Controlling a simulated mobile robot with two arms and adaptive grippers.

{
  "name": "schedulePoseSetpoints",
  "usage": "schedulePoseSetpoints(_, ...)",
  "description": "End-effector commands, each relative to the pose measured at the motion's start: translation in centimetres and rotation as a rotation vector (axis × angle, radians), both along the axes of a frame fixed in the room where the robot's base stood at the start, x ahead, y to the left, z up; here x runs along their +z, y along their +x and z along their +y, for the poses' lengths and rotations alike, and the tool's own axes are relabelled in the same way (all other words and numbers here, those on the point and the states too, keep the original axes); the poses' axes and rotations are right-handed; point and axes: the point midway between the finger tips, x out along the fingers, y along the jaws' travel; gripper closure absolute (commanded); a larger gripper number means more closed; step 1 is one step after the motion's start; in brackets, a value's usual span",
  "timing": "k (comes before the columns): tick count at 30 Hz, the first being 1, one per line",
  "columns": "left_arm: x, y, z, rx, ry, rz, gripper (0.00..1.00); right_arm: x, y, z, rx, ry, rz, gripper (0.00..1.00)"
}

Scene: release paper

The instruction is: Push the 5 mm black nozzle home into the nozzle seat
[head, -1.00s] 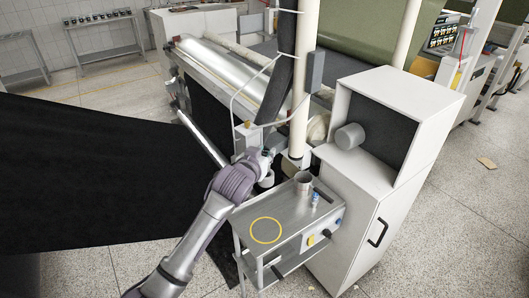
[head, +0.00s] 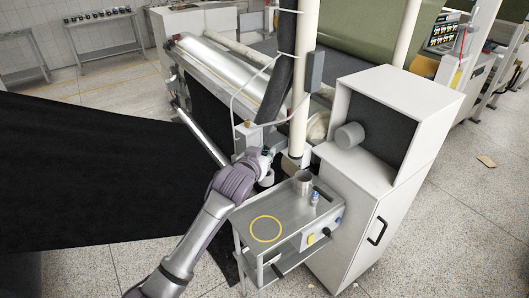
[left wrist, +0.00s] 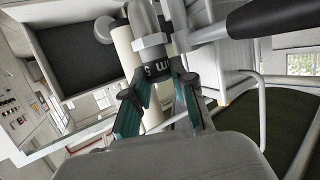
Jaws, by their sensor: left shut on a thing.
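My left gripper (left wrist: 157,93) is shut on the black nozzle (left wrist: 156,72), whose white "5 mm" lettering faces the left wrist camera. Its two green-sided fingers are on either side of the nozzle. A metal hex fitting on a bent pipe, apparently the nozzle seat (left wrist: 150,42), lies in line directly beyond the nozzle. They look close or touching; I cannot tell how deep the nozzle sits. In the head view my left gripper (head: 266,160) is beside the machine's pipework above the cart's far end, and the nozzle is too small to make out. My right gripper is out of view.
A steel cart (head: 290,218) stands below my left arm, with a yellow ring mark, a metal cup (head: 303,179) and a small blue-capped bottle (head: 315,197). A white cabinet (head: 352,222) is to the right. Black sheet (head: 90,165) hangs at left. A vertical cream pipe (head: 303,85) rises close by.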

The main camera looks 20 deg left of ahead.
Motion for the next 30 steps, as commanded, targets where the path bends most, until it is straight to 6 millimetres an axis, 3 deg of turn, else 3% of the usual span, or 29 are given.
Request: schedulePoseSetpoints(30,-0.23,0.02,-0.01,0.0,0.0,-0.002,1.0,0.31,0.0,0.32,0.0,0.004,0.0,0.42)
